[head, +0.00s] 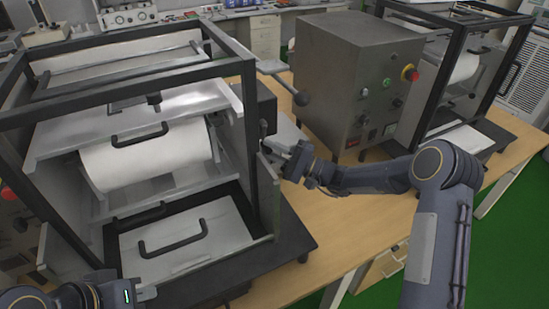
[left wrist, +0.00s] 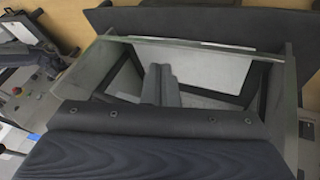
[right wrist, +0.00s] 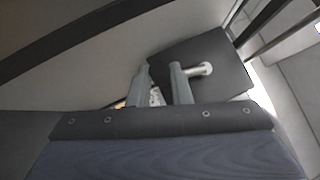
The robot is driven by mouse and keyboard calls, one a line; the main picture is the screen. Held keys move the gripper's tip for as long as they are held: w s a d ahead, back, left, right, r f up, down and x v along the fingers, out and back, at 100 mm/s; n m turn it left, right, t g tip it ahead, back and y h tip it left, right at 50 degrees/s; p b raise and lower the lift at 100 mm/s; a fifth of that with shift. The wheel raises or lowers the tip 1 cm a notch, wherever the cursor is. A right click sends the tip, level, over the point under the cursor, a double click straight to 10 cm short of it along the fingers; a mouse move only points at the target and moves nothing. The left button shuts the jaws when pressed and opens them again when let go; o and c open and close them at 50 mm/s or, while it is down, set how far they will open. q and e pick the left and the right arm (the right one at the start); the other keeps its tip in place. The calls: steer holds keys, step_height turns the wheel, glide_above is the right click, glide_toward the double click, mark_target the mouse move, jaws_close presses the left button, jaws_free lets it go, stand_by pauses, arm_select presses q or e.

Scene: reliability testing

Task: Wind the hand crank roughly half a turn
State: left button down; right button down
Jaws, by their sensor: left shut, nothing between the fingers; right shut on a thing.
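A drum machine with a black frame (head: 247,90) and a pale drum (head: 150,155) stands at the left in the head view. A dark box (head: 266,108) sits on its right side and also shows in the right wrist view (right wrist: 205,45), with a short pale metal shaft (right wrist: 200,70). My right gripper (head: 272,150) is beside this box, shut on what seems to be the hand crank; the gripped part is mostly hidden. Its fingers (right wrist: 160,85) show near the shaft. My left gripper (head: 140,291) is low in front of the machine, shut and empty; its fingers (left wrist: 160,84) are together.
A grey control cabinet (head: 345,80) with buttons stands to the right on the wooden table (head: 345,205). A second framed machine (head: 470,75) is further right. The table front at right is clear.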

steer(key=m+b, duration=0.1)
steer(key=a+m+t+b, duration=0.1)
steer(key=b, duration=0.1)
steer(key=m+t+y+b, duration=0.1)
steer(key=b, duration=0.1)
steer(key=shift+s+a+f, duration=0.2)
steer(key=shift+s+f, duration=0.15)
steer(key=m+t+b, duration=0.1)
steer(key=a+r+m+t+b, duration=0.1)
steer(key=m, duration=0.1)
steer(key=shift+s+t, duration=0.15)
steer(key=shift+t, duration=0.25)
steer(key=c, duration=1.3)
jaws_free()
